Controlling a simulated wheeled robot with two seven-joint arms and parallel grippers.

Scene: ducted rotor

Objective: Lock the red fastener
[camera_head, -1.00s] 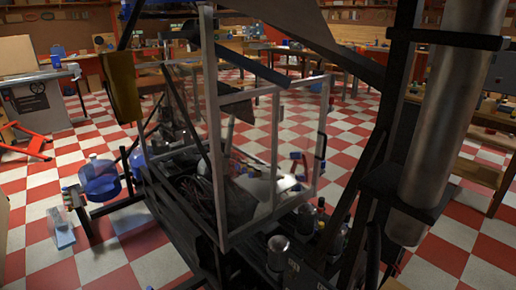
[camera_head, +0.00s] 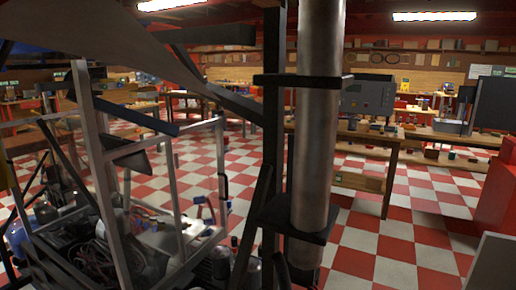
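I cannot make out a red fastener in this view. A dark machine frame with a clear-walled, grey-edged box (camera_head: 104,180) stands at the left, close to me. Small red and blue parts (camera_head: 203,208) show at the box's right side, too small to tell what they are. A tall metal cylinder (camera_head: 312,130) stands upright in dark brackets right of the box. Neither of my grippers shows.
A wooden workbench (camera_head: 398,142) with a grey control box (camera_head: 367,93) stands behind the cylinder. A red cabinet (camera_head: 497,195) is at the right edge. The red and white checkered floor (camera_head: 400,245) is open between them.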

